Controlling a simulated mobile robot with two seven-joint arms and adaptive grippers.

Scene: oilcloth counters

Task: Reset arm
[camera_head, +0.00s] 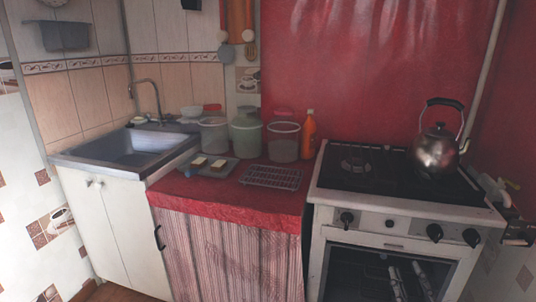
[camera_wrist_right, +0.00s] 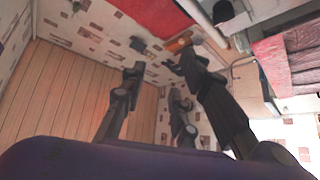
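My right gripper (camera_head: 404,267) shows low in the head view, in front of the stove's oven. Its two grey fingers point up and stand apart with nothing between them. In the right wrist view the dark fingers of the right gripper (camera_wrist_right: 161,68) are also spread, and I see no object held. My left gripper cannot be made out in the head view. The task names no object.
The stove (camera_head: 400,222) carries a steel kettle (camera_head: 436,152). Left of it, the red-covered counter (camera_head: 222,196) holds several jars, an orange bottle (camera_head: 309,134), a dark rack (camera_head: 271,177) and a tray (camera_head: 190,169). A sink (camera_head: 130,148) is further left.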

